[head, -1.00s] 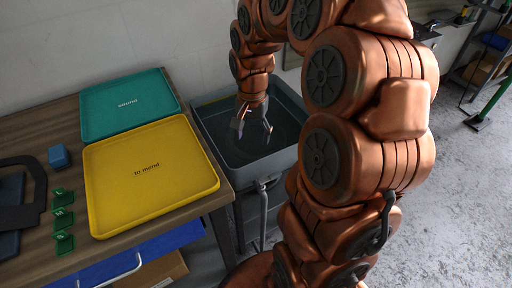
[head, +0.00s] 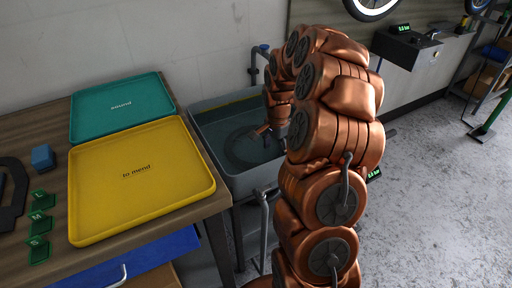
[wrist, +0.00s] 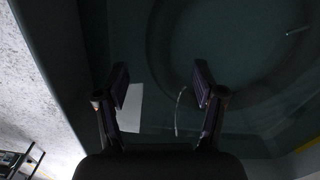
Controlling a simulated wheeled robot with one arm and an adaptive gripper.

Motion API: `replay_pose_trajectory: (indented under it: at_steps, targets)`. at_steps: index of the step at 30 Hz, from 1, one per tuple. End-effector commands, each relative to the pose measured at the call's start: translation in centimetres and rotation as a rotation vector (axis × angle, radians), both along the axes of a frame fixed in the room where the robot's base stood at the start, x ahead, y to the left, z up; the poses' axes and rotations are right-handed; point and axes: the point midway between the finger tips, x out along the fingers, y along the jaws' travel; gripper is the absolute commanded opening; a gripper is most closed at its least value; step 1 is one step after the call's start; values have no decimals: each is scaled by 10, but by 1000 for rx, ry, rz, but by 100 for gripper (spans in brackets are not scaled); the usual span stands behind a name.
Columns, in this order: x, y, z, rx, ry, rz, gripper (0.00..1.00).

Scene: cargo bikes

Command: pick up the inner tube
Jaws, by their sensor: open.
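The inner tube (head: 229,150) is a dark ring lying in the grey tub (head: 211,164), low against the dark inside. My arm hides its right part in the head view. In the wrist view the tube (wrist: 163,62) is a faint dark ring ahead and to the right, with a small pale valve-like piece (wrist: 297,31) at upper right. My gripper (head: 262,130) is over the tub near the tube. In the wrist view my gripper (wrist: 160,80) is open, with nothing between its fingers; the right finger overlaps the ring's near left edge.
A yellow "to mend" tray (head: 140,190) and a teal "sound" tray (head: 120,105) lie on the wooden bench left of the tub. A blue block (head: 43,157) and green S, M, L tags (head: 41,225) are farther left. A pale patch (wrist: 130,108) shows beside the left finger.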

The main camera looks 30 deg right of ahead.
Motion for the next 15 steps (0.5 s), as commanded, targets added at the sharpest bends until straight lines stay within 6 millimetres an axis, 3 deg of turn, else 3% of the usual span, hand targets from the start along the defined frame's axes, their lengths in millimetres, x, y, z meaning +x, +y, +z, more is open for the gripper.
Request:
replay_pose_trajectory:
  at_steps: [10,15]
  targets:
    - [-1,-2,-41,2,5,2,69]
    - [0,-2,-50,1,-1,2,69]
